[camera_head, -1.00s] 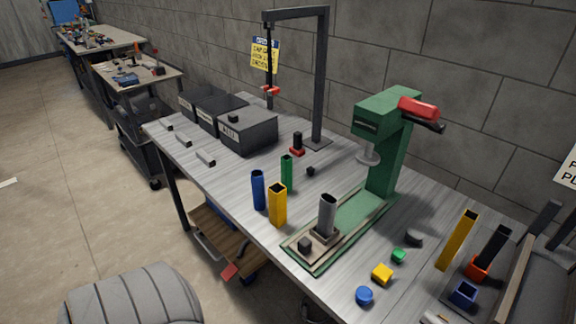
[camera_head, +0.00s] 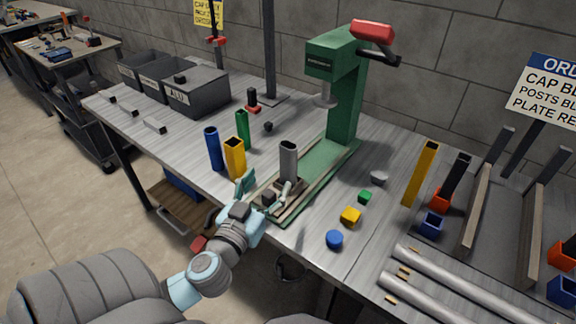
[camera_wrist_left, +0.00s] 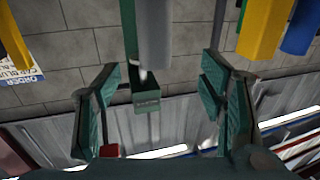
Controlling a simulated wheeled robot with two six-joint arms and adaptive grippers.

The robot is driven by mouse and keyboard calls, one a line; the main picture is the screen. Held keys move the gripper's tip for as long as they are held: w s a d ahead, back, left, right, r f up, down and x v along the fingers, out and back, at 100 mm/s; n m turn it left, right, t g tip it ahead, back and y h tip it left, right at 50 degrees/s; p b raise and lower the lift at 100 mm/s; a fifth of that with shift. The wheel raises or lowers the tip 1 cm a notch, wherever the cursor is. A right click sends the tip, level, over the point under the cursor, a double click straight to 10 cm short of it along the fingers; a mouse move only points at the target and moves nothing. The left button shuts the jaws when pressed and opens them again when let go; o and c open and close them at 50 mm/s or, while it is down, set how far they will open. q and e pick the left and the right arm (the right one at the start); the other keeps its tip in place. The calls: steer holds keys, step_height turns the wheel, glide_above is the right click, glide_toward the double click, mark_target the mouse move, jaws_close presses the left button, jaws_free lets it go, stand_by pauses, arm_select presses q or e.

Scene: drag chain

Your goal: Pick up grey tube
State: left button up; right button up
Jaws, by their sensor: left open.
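The grey tube (camera_head: 288,160) stands upright in a small holder (camera_head: 288,184) on the green press base. My left gripper (camera_head: 264,188) is open in front of and slightly below the tube, with its fingers spread to either side. In the left wrist view the picture is upside down, and the grey tube (camera_wrist_left: 154,35) hangs from the top edge between the open fingers (camera_wrist_left: 160,78). I see no finger clearly touching it. My right gripper is not in view.
The green press (camera_head: 345,95) rises behind the grey tube. Small caps, including a yellow one (camera_head: 350,215), lie to the right. Grey bins (camera_head: 195,92) stand at back left.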

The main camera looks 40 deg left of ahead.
mark_target(286, 162)
arm_select(q)
steer(key=x, duration=0.7)
steer(key=f+x, duration=0.1)
steer(key=x, duration=0.3)
steer(key=shift+w+d+p, duration=0.25)
steer(key=shift+d+p, duration=0.1)
steer(key=shift+p, duration=0.05)
steer(key=c, duration=1.4)
steer(key=shift+r, duration=0.1)
